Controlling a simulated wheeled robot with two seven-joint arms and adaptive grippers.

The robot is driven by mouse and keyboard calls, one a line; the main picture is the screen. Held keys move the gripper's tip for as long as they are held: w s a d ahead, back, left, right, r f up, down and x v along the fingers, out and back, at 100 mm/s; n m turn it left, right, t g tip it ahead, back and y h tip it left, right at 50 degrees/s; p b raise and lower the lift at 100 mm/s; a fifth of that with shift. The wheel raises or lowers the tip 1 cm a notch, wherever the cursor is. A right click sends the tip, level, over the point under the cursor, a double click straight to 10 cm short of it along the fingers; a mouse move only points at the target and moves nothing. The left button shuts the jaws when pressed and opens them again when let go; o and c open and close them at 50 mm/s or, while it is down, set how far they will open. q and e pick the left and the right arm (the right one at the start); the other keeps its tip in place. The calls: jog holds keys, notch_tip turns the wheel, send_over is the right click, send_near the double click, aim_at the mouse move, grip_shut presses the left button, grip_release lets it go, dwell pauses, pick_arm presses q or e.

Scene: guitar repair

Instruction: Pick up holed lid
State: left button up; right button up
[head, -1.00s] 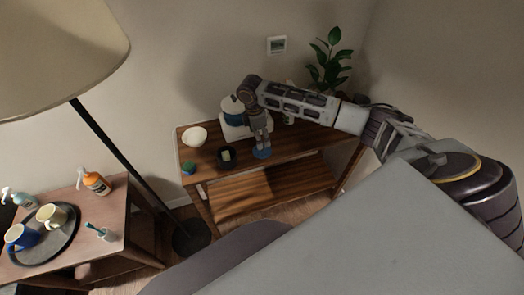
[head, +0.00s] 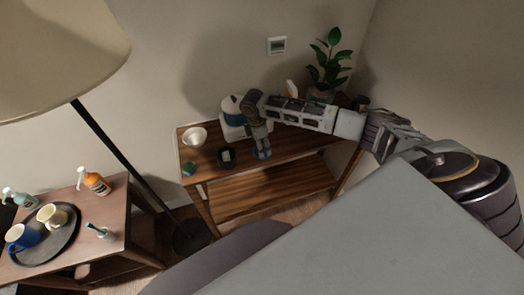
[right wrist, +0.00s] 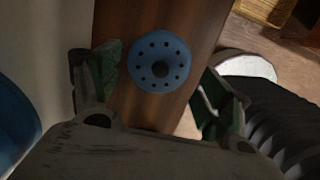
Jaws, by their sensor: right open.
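The holed lid (right wrist: 160,60) is a round blue disc with a ring of small holes and a dark centre knob. It lies flat on the wooden table (head: 205,172). In the right wrist view it sits between and a little beyond the fingertips of my right gripper (right wrist: 158,90). In the head view the right gripper (head: 261,150) points down over the lid and hides most of it. The right gripper is open and empty, with fingers on either side of the lid and not touching it. My left gripper is not in view.
A blue and white pot (head: 232,105) stands behind the gripper. A white bowl (head: 194,136), a dark bowl (head: 226,158) and a small green-blue item (head: 188,168) stand to the left. A potted plant (head: 330,62) is at the back right.

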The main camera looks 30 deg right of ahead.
jog(key=shift+d+f, duration=0.15)
jog(key=shift+f, duration=0.9)
jog(key=shift+c, duration=0.4)
